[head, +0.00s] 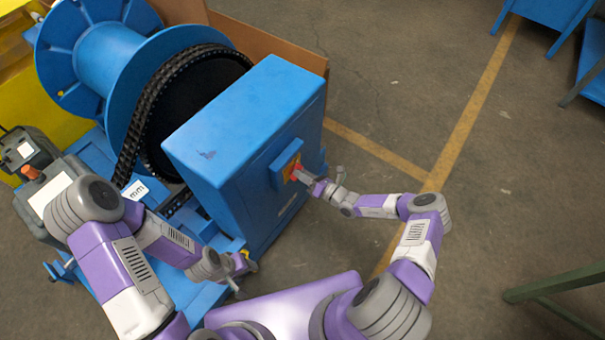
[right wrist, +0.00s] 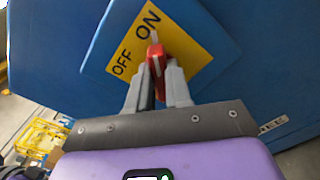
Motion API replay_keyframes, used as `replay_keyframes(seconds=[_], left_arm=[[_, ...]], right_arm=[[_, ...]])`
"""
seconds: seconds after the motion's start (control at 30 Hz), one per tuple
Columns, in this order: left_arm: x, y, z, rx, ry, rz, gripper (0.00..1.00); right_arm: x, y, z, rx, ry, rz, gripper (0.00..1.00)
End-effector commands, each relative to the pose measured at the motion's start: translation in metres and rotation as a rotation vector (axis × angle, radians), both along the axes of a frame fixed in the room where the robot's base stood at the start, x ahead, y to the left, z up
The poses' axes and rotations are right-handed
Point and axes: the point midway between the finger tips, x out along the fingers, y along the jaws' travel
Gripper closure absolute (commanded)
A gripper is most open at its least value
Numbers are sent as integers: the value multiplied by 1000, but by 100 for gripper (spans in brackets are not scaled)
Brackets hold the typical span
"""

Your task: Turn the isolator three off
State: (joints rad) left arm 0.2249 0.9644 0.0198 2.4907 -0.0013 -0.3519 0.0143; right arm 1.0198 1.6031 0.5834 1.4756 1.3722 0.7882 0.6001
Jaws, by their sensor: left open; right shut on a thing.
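The isolator's red handle (right wrist: 156,62) sits on a yellow plate (right wrist: 190,56) marked ON and OFF, on the blue cabinet. My right gripper (right wrist: 157,80) is shut on the red handle, one finger on each side. The handle's pale tip points up towards the word ON in the right wrist view; OFF lies to its lower left. In the head view, my right gripper (head: 306,177) reaches the cabinet face from the right and mostly covers the handle. My left gripper (head: 243,263) is open and empty by the cabinet's lower front corner.
The blue cabinet (head: 240,110) stands beside a black chain (head: 150,95) and a large blue reel (head: 105,55). Open floor (head: 400,90) lies to the right. A green frame (head: 560,283) stands at the lower right.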

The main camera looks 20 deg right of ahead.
Motion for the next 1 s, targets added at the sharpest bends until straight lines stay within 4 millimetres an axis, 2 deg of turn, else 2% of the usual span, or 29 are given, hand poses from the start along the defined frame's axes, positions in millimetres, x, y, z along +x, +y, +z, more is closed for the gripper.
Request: replay_keyframes(seconds=[1.0], left_arm=[[0,0,48,0,0,0,57]], right_arm=[[-3,4,4,-708,-554,-1,100]])
